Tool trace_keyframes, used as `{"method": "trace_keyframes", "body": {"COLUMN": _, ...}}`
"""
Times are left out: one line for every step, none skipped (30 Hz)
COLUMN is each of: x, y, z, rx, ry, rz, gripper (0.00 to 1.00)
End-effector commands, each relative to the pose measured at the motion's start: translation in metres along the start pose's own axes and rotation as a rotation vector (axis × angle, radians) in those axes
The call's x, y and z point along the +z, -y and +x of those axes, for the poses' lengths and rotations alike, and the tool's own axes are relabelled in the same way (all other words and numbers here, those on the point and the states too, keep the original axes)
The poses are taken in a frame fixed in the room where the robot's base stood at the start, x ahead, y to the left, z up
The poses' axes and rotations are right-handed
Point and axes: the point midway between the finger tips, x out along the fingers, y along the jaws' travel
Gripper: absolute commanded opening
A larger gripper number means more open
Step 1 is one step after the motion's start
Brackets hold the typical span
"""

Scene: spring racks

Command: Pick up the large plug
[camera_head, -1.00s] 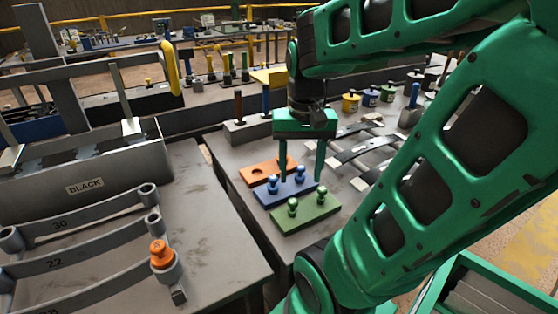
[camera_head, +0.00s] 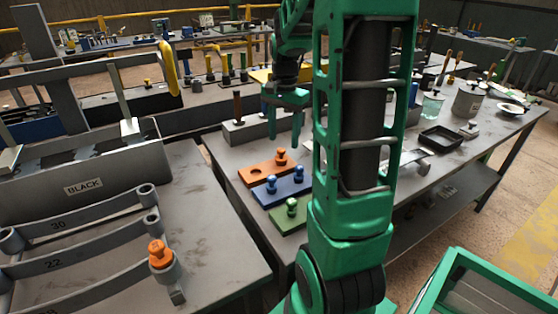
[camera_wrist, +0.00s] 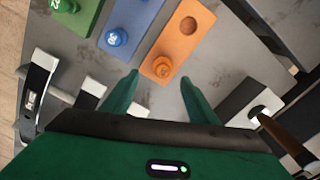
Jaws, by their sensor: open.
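An orange block (camera_head: 257,175) with one empty hole and one orange plug (camera_head: 281,156) lies beside a blue block (camera_head: 283,190) and a green block (camera_head: 280,221) on the bench. Blue plugs (camera_head: 271,184) and a green plug (camera_head: 291,206) stand in their blocks. A second orange plug (camera_head: 160,251) sits at a leaf spring's end at the left. My gripper (camera_head: 284,132) is open and empty above and behind the orange block. In the wrist view the orange plug (camera_wrist: 162,67) shows between the two fingertips (camera_wrist: 160,79). I cannot tell which plug is largest.
A gap separates the bench from the left rack table (camera_head: 205,200).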

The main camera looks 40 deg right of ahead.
Motion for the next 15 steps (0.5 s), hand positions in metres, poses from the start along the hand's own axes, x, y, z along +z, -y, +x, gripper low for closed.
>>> {"method": "trace_keyframes", "body": {"x": 0.001, "y": -0.001, "z": 0.004, "rx": 0.002, "ry": 0.002, "rz": 0.0, "gripper": 0.54}}
{"method": "trace_keyframes", "body": {"x": 0.001, "y": -0.001, "z": 0.006, "rx": 0.002, "ry": 0.002, "rz": -0.001, "gripper": 0.54}}
{"method": "trace_keyframes", "body": {"x": 0.001, "y": 0.0, "z": 0.008, "rx": 0.001, "ry": 0.001, "rz": -0.001, "gripper": 0.54}}
{"method": "trace_keyframes", "body": {"x": 0.001, "y": 0.0, "z": 0.009, "rx": 0.001, "ry": 0.001, "rz": -0.001, "gripper": 0.54}}
{"method": "trace_keyframes", "body": {"x": 0.001, "y": 0.0, "z": 0.011, "rx": 0.001, "ry": 0.001, "rz": -0.001, "gripper": 0.54}}
{"method": "trace_keyframes", "body": {"x": 0.002, "y": 0.001, "z": 0.014, "rx": 0.002, "ry": 0.001, "rz": -0.001, "gripper": 0.54}}
{"method": "trace_keyframes", "body": {"x": 0.002, "y": 0.001, "z": 0.017, "rx": 0.002, "ry": 0.002, "rz": -0.002, "gripper": 0.54}}
{"method": "trace_keyframes", "body": {"x": 0.003, "y": 0.002, "z": 0.021, "rx": 0.003, "ry": 0.002, "rz": -0.002, "gripper": 0.54}}
{"method": "trace_keyframes", "body": {"x": 0.004, "y": 0.003, "z": 0.027, "rx": 0.003, "ry": 0.002, "rz": -0.002, "gripper": 0.54}}
{"method": "trace_keyframes", "body": {"x": 0.005, "y": 0.004, "z": 0.032, "rx": 0.003, "ry": 0.003, "rz": -0.002, "gripper": 0.54}}
{"method": "trace_keyframes", "body": {"x": 0.005, "y": 0.005, "z": 0.036, "rx": 0.003, "ry": 0.003, "rz": -0.003, "gripper": 0.54}}
{"method": "trace_keyframes", "body": {"x": 0.006, "y": 0.006, "z": 0.042, "rx": 0.003, "ry": 0.003, "rz": -0.003, "gripper": 0.54}}
{"method": "trace_keyframes", "body": {"x": 0.006, "y": 0.005, "z": 0.045, "rx": 0.003, "ry": 0.003, "rz": -0.002, "gripper": 0.54}}
{"method": "trace_keyframes", "body": {"x": 0.006, "y": 0.006, "z": 0.049, "rx": 0.002, "ry": 0.002, "rz": -0.002, "gripper": 0.54}}
{"method": "trace_keyframes", "body": {"x": 0.006, "y": 0.005, "z": 0.053, "rx": 0.002, "ry": 0.002, "rz": -0.002, "gripper": 0.54}}
